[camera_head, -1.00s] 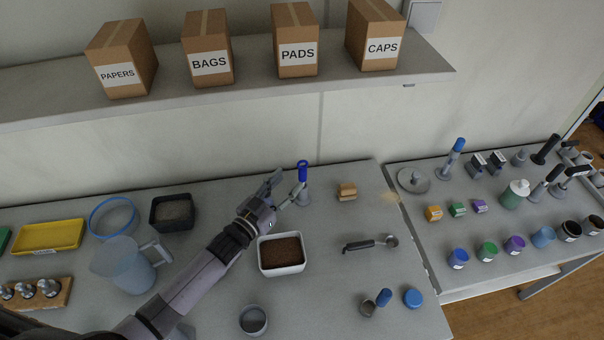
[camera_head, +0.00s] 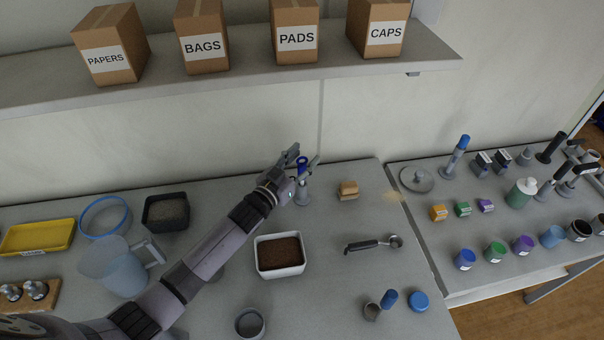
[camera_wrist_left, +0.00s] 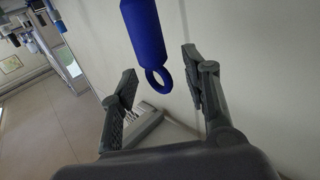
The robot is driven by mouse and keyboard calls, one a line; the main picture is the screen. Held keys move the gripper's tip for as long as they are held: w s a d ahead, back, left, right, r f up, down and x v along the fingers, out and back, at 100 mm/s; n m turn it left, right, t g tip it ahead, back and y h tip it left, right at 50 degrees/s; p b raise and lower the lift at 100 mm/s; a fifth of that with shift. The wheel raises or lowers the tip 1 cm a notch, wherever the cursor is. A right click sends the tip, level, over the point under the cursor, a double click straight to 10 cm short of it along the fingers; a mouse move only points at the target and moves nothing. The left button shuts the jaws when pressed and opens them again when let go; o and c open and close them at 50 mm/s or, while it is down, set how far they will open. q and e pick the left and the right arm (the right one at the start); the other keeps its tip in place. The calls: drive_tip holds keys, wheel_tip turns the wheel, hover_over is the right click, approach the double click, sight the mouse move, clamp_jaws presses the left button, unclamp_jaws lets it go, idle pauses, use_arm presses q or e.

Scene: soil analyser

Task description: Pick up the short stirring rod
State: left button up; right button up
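The short stirring rod (camera_head: 303,163) has a blue handle ending in a ring and stands upright in a grey holder (camera_head: 303,196) near the back of the main table. My left gripper (camera_head: 304,156) is open, with its fingers around the level of the blue handle. In the left wrist view, the blue handle (camera_wrist_left: 144,32) and its ring show between the two spread fingers, with visible gaps on both sides. The fingers partly hide the rod in the head view. My right gripper is not in view.
A wooden block (camera_head: 348,190) lies right of the holder. A white tray of soil (camera_head: 279,273) is in front, under my forearm's right side. A black-handled scoop (camera_head: 372,244) lies further right. Another blue-topped rod (camera_head: 460,148) stands on the right table. The wall is close behind.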

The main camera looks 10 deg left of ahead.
use_arm(q)
drive_tip(key=shift+c, duration=1.3)
clamp_jaws()
drive_tip(key=shift+r, duration=0.2)
wheel_tip(320, 180, up, 20)
drive_tip(key=b, duration=0.2)
drive_tip(key=shift+f, duration=0.15)
